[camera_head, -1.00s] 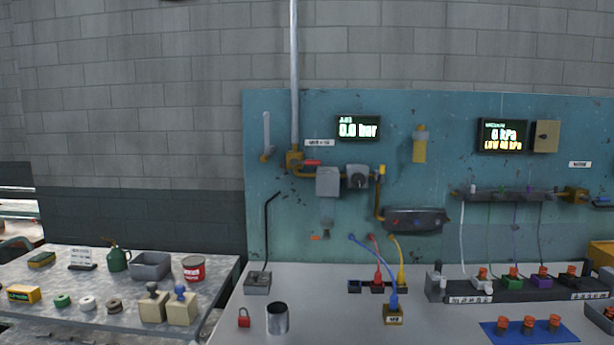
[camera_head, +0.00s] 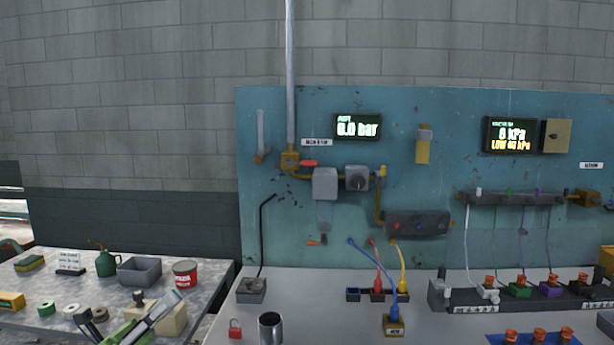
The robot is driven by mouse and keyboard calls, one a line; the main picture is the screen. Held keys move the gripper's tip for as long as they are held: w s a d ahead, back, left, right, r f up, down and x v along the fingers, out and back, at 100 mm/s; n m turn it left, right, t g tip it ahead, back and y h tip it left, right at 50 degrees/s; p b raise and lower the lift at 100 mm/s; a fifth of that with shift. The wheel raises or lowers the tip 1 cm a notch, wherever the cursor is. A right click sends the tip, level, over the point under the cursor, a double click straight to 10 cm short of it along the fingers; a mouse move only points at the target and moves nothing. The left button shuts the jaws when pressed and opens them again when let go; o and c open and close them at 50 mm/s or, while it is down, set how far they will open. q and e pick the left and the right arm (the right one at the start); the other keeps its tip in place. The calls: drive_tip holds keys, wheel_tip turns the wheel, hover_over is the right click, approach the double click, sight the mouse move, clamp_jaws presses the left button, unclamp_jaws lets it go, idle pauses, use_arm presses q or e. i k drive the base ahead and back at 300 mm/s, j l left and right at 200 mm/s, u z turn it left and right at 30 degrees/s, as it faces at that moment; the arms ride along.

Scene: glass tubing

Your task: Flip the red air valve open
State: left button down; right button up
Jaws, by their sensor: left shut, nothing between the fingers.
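The red air valve handle (camera_head: 308,163) lies level on the yellow pipe fitting at the foot of the vertical pipe (camera_head: 291,75), on the teal panel. It points right, above a grey box (camera_head: 325,184). The air display (camera_head: 358,127) reads 0.0 bar. My left gripper (camera_head: 158,312) is at the bottom left, in front of the left bench, partly cut off by the frame edge. It is shut and empty, well below and left of the valve, not touching it. My right gripper is not in view.
A small orange-red handle (camera_head: 316,242) hangs lower on the panel. A black bent rod (camera_head: 264,235) rises from a grey base. A red padlock (camera_head: 235,328) and a metal cup (camera_head: 271,328) stand at the table front. Coloured cables (camera_head: 377,268) rise from sockets below the panel.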

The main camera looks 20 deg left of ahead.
sight(289, 162)
drive_tip(key=i, duration=1.8)
